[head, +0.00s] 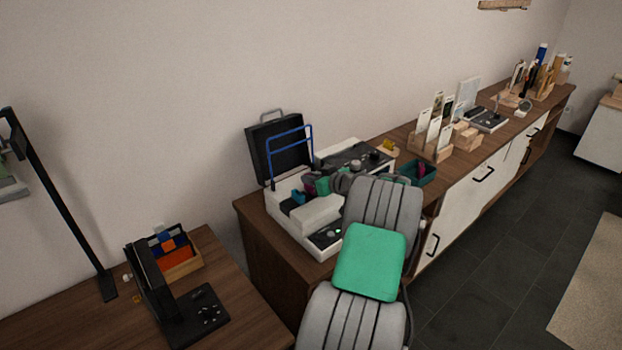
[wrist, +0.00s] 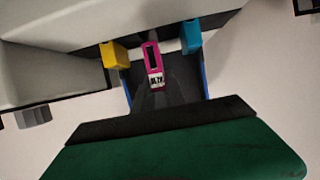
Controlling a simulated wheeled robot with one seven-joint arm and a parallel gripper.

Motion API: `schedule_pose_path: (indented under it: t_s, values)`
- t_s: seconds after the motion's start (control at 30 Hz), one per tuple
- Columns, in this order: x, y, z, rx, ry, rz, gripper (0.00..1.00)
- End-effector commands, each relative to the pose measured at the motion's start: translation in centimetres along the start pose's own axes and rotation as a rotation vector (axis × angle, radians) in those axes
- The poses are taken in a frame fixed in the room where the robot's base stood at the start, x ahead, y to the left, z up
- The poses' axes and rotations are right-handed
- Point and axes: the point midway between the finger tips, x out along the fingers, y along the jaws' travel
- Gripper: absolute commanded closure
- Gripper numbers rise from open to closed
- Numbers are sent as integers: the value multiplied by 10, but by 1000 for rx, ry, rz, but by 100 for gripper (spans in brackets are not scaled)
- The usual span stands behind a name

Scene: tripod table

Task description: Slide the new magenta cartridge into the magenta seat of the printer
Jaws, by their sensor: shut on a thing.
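The magenta cartridge (wrist: 153,65) shows in the wrist view with a black and white label, between the yellow cartridge (wrist: 115,54) and the cyan cartridge (wrist: 191,37). In the head view a small magenta patch (head: 309,186) shows at the open printer (head: 290,205). My gripper (head: 322,185) is at the printer, shut on the magenta cartridge; its fingertips and the grip are mostly hidden. The magenta seat is not clearly visible, and I cannot tell how deep the cartridge sits.
The printer's black lid (head: 283,150) stands open behind, with a blue frame (head: 290,142) in front. A teal bin (head: 420,172) holding something purple is to the right. Wooden card holders (head: 430,148) stand farther along the counter. A desk with a lamp (head: 60,205) is at left.

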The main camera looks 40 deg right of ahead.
Motion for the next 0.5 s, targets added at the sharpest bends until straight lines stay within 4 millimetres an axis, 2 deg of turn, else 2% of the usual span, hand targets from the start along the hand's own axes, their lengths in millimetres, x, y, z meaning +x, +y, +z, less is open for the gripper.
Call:
schedule_pose_path:
  t_s: [0.5]
  values:
    - [11,0,26,0,1,0,100]
